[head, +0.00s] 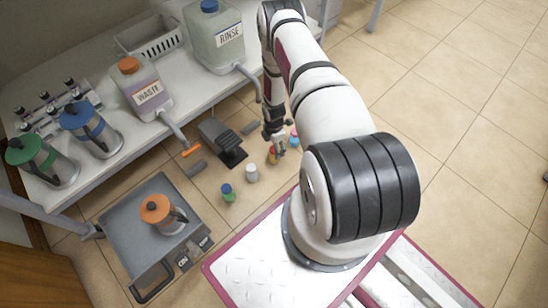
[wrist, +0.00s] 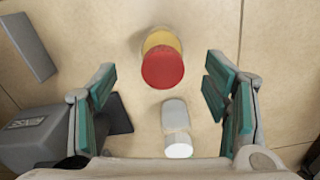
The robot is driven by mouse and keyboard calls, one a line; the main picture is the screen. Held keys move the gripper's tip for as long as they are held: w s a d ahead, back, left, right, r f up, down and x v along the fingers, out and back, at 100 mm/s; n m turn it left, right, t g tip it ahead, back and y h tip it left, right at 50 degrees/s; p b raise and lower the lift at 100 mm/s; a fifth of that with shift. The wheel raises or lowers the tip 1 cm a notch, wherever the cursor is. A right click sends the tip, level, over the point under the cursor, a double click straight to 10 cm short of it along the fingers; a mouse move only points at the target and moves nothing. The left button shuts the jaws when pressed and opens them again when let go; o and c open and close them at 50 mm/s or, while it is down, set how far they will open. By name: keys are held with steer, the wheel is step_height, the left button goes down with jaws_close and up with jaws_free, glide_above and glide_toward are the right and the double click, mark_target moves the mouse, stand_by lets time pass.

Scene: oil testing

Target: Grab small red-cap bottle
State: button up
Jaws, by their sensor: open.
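The small red-cap bottle (wrist: 164,66) has a yellowish body and shows from above in the wrist view. It lies between the lines of my two fingers, ahead of their tips. My gripper (wrist: 160,84) is open, with teal pads on both sides and nothing held. In the head view, my gripper (head: 279,146) points down at the bottle (head: 273,155), which is partly hidden by the fingers. Whether a finger touches it cannot be told.
A white-capped bottle (wrist: 177,130) stands close to the red-cap one, also between the fingers in the wrist view. A blue-capped green bottle (head: 228,192) stands nearby. A dark grey device (head: 222,143) is left of my gripper; a hotplate (head: 120,222) stands lower left.

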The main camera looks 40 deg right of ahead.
steer(key=shift+s+f+b, duration=0.15)
steer(key=shift+f+b, duration=1.65)
steer(key=shift+f, duration=1.5)
steer(key=c, duration=1.4)
